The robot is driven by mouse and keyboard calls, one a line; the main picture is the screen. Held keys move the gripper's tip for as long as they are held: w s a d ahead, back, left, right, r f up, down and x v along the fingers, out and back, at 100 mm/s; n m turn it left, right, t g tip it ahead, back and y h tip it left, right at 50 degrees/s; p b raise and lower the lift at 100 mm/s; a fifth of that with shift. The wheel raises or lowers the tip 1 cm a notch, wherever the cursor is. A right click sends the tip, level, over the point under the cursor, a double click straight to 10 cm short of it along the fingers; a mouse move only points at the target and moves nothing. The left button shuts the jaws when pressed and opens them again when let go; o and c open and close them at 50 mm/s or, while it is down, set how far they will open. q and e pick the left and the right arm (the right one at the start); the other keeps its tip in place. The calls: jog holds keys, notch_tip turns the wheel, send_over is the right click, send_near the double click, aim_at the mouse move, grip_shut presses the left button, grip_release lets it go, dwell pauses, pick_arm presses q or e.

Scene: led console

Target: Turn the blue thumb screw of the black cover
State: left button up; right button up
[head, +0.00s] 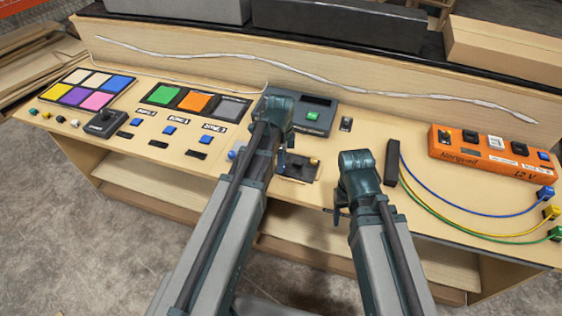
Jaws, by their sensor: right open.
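The black cover (300,167) lies on the console's wooden top, near the middle front. My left arm hides much of it. A yellow thumb screw (314,162) stands at its right end. A small blue knob, which looks like the blue thumb screw (232,155), shows just left of my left arm. My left gripper (281,158) is over the cover, largely hidden behind its own arm; I cannot tell whether it touches anything. My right gripper (341,214) is open, right of the cover, near the front edge.
A grey box with a green button (313,115) stands behind the cover. A black block (392,162) is right of my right wrist. Colored panels and buttons fill the left.

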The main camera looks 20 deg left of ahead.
pick_arm(q)
jog(key=o, duration=0.4)
jog(key=shift+r, duration=0.1)
notch_tip(320, 180, up, 14)
jog(key=p, duration=1.3)
jog(key=shift+p, duration=0.4)
jog(key=s+d+n, duration=0.3)
jog(key=s+n, duration=0.1)
jog(key=s+d+n, duration=0.4)
jog(key=s, duration=0.1)
jog(key=s+d+n+y, duration=0.1)
jog(key=s+d+n, duration=0.2)
jog(key=s+n, duration=0.1)
jog(key=shift+s+d, duration=0.4)
jog(key=shift+s, duration=0.35)
